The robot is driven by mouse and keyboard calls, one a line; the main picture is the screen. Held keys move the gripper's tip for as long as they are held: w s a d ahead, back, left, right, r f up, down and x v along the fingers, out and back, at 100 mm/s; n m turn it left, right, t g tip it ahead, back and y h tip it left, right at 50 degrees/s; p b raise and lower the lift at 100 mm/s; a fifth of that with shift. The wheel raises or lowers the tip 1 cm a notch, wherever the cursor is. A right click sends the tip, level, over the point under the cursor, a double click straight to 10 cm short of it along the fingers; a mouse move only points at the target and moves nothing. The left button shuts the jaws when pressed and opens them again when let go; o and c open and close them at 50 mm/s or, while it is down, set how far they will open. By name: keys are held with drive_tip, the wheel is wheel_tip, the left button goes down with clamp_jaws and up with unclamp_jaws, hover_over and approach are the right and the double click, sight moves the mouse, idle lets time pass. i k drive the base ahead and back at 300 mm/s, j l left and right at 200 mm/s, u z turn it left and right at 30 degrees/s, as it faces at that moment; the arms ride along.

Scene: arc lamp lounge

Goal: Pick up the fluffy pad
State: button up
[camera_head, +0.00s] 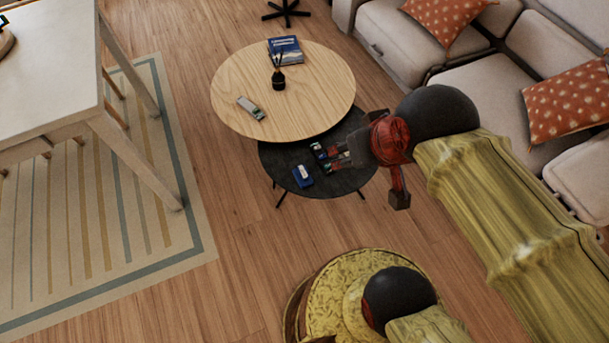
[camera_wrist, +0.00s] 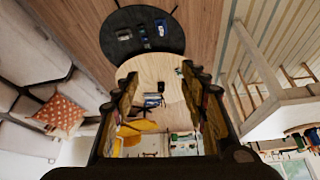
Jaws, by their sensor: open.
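I cannot pick out a fluffy pad for certain in either view. A small blue and white item (camera_head: 303,175) lies on the low dark round table (camera_head: 345,182). In the wrist view, a blue item (camera_wrist: 159,27) and a few small dark or pale items lie on the dark table (camera_wrist: 112,15). A small grey-green item (camera_head: 250,107) lies on the wooden round table (camera_head: 310,65). My gripper (camera_head: 322,156) hangs over the dark table near the wooden table's edge. Its fingers (camera_wrist: 163,82) are spread, with nothing seen between them.
A blue book (camera_head: 285,50) and a dark bottle (camera_head: 278,76) with sticks stand on the wooden table, which overlaps the dark one. A sofa (camera_head: 480,85) with orange cushions is at right. A white table (camera_head: 45,70) stands on a striped rug at left. Wood floor lies between.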

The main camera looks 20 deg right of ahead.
sight(303, 178)
drive_tip(key=i+j+z, duration=0.1)
drive_tip(key=z, duration=0.4)
drive_tip(key=j+z, duration=0.25)
drive_tip(key=z, duration=0.2)
drive_tip(key=j+z, duration=0.2)
drive_tip(key=z, duration=0.3)
drive_tip(key=j+z, duration=0.15)
drive_tip(key=j, duration=0.35)
drive_tip(key=k+j+z, duration=0.1)
drive_tip(key=j, duration=0.4)
drive_tip(key=j+z, duration=0.15)
drive_tip(key=j, duration=0.35)
drive_tip(key=k+j+z, duration=0.15)
drive_tip(key=j, duration=0.3)
drive_tip(key=k+j+z, duration=0.1)
drive_tip(key=j, duration=0.35)
